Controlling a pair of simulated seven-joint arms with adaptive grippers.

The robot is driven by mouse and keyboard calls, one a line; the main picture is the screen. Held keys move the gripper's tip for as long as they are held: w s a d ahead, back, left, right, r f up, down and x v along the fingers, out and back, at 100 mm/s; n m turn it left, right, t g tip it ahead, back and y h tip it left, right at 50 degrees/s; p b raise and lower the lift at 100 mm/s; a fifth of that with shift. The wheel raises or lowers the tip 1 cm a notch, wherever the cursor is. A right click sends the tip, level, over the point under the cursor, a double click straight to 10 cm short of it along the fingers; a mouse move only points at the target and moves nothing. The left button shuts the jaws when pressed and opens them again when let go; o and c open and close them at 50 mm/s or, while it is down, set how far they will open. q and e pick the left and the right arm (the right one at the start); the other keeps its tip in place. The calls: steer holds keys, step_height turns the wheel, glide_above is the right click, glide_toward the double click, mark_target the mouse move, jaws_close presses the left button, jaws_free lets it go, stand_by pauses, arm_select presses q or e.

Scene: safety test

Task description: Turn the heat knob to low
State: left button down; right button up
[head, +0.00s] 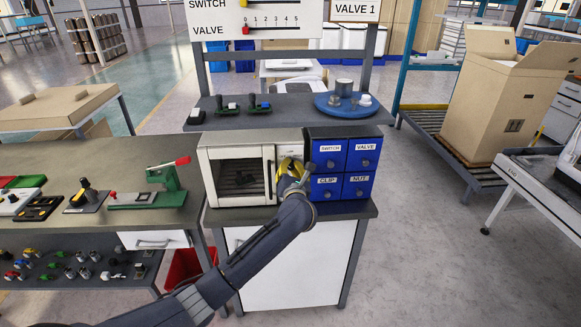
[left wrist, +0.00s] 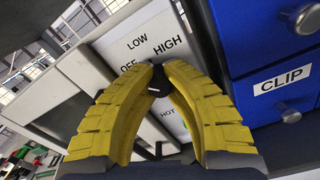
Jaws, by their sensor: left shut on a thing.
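A white oven (head: 230,143) with a glass door stands on the workbench, with its control panel on its right side. In the left wrist view the panel (left wrist: 118,45) bears the words LOW, HIGH, OFF and, lower down, HOT. A dark knob (left wrist: 158,80) sits just below LOW and HIGH, between the yellow fingertips of my left gripper (left wrist: 157,76). My left gripper (head: 291,166) is shut on this knob. The fingers hide most of the knob, so I cannot tell its setting. In the head view the gripper covers it. My right gripper is not in view.
A blue drawer cabinet (head: 343,137) labelled SWITCH, VALVE, CLIP and NUT stands close on the right of the oven. A shelf (head: 290,115) above holds small devices and a round blue tray (head: 325,110). A side bench (head: 75,155) with tools is at left.

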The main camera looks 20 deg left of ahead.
arm_select(q)
steer(key=m, duration=0.5)
steer(key=shift+d+r+m, duration=0.1)
steer(key=shift+r+m, duration=0.2)
steer(key=shift+d+m, duration=0.1)
steer(key=shift+m, duration=2.1)
steer(key=c, duration=1.7)
jaws_free()
steer(key=shift+w+d, duration=0.1)
steer(key=shift+d, duration=0.1)
steer(key=shift+o, duration=1)
steer(key=shift+f, duration=0.1)
steer(key=shift+a+f, duration=0.1)
steer(key=shift+a, duration=0.05)
steer(key=shift+s+f, duration=0.1)
steer(key=shift+s, duration=0.4)
steer(key=v, duration=1.1)
